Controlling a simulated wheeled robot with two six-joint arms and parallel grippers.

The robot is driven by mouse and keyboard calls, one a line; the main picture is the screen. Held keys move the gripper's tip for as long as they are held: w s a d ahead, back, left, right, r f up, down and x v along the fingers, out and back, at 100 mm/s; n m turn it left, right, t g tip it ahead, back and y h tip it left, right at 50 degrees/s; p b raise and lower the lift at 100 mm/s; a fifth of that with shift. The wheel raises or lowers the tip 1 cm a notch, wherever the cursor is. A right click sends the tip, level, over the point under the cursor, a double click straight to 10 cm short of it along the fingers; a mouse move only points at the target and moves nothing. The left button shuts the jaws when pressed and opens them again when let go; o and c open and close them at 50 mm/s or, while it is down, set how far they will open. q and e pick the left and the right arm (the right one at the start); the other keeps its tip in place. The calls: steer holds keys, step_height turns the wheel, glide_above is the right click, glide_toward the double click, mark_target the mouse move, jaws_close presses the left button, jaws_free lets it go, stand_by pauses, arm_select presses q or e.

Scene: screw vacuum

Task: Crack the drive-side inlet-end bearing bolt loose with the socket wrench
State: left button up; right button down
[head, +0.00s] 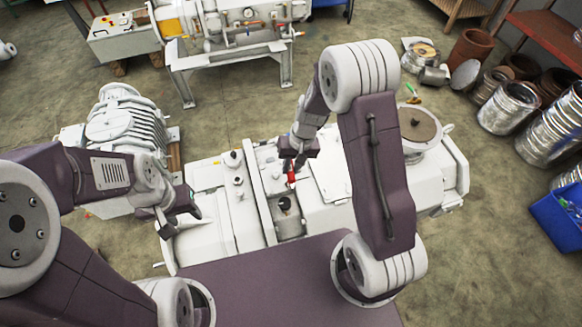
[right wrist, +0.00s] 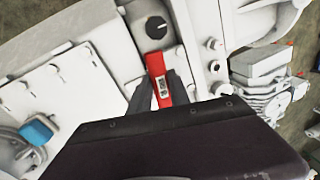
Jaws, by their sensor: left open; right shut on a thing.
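The white screw vacuum machine (head: 225,213) lies across the middle of the head view. My right gripper (head: 291,168) is over its middle, shut on a red tool (head: 292,177), which I take to be the socket wrench. In the right wrist view the red tool (right wrist: 158,78) sits between the fingers, with a small light display on it. Its far end lies close to a round black part (right wrist: 156,27) in a grey recess; whether it touches a bolt I cannot tell. My left gripper (head: 180,219) is open and empty over the machine's left end.
Bolt heads and fittings (right wrist: 214,43) stand on the casing near the tool. A grey-white motor (head: 122,130) stands at the left, and another machine (head: 230,35) stands behind. Metal drums (head: 508,107) and a blue bin (head: 556,222) are at the right. Open floor lies between the machines.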

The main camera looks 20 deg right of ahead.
steer(key=shift+r+p, duration=1.95)
steer(key=shift+r, duration=0.6)
steer(key=shift+f, duration=0.1)
